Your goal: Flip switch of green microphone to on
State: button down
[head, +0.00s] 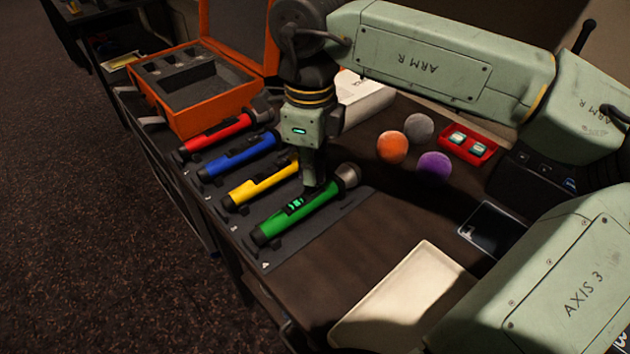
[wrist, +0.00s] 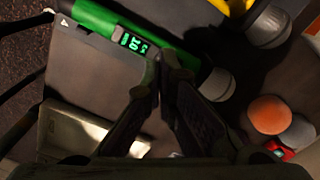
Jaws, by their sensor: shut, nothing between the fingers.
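The green microphone (head: 301,214) lies on a dark mat, nearest the front in a row of microphones. Its small lit display (head: 294,205) glows green on the body; the display also shows in the wrist view (wrist: 133,41). My gripper (head: 313,186) is shut and empty, pointing down at the green microphone between the display and the grey head. In the wrist view the shut fingertips (wrist: 172,64) overlap the lower edge of the green body (wrist: 95,17). I cannot tell if they touch it. The switch cannot be made out; the fingers may cover it.
Yellow (head: 258,187), blue (head: 237,157) and red (head: 217,132) microphones lie behind. An open orange case (head: 205,118) stands at the back left. Foam balls (head: 392,147) and a red tray (head: 487,150) are to the right. A cream tray (head: 405,292) lies in front.

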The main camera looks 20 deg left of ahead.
aim_at(311, 192)
jog(key=shift+r+p, duration=1.2)
jog(key=shift+r, duration=1)
